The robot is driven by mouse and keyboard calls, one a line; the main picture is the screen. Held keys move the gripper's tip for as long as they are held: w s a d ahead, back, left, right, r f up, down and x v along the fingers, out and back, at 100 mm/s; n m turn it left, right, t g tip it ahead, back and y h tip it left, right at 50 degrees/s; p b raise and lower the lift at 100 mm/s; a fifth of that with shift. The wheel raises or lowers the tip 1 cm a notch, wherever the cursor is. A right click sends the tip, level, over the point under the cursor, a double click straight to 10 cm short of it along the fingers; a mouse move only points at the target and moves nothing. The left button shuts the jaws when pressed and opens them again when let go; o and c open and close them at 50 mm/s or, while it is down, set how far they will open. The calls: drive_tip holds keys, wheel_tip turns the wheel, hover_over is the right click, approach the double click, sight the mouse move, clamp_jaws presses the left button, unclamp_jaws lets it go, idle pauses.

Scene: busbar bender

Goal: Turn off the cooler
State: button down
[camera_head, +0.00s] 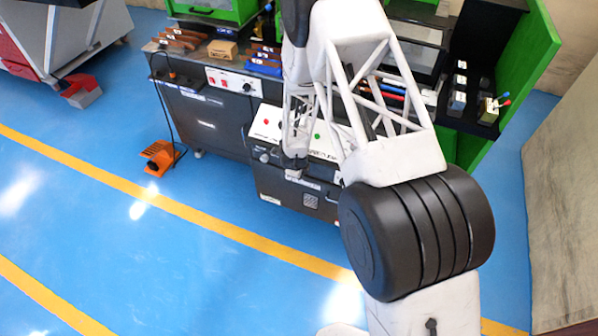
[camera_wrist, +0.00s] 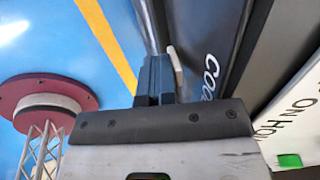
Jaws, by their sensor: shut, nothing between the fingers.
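The cooler appears to be the dark cabinet (camera_head: 312,200) below a white panel; a dark face with the partial lettering "COO" (camera_wrist: 211,75) shows in the wrist view. My gripper (camera_head: 294,172) is shut and empty, in front of the cabinet near its upper front edge. In the wrist view my gripper's dark fingers (camera_wrist: 154,75) are together, beside the lettered face. A small pale lever-like piece (camera_wrist: 175,62) stands between the fingers and that face; I cannot tell whether they touch. My arm hides part of the cabinet and panel.
The white panel (camera_head: 263,132) has a red button (camera_head: 266,121) and a green button (camera_head: 317,136); a green button (camera_wrist: 290,160) shows close by in the wrist view. An orange foot pedal (camera_head: 160,157) lies left on the floor. Blue floor in front is clear.

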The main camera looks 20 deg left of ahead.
drive_tip(key=shift+r, duration=0.15)
drive_tip(key=shift+r, duration=0.65)
drive_tip(key=shift+s, duration=0.1)
drive_tip(key=s+r, duration=0.6)
drive_tip(key=r, duration=0.4)
drive_tip(key=shift+s, duration=0.35)
idle(0.8)
drive_tip(key=shift+s, duration=0.1)
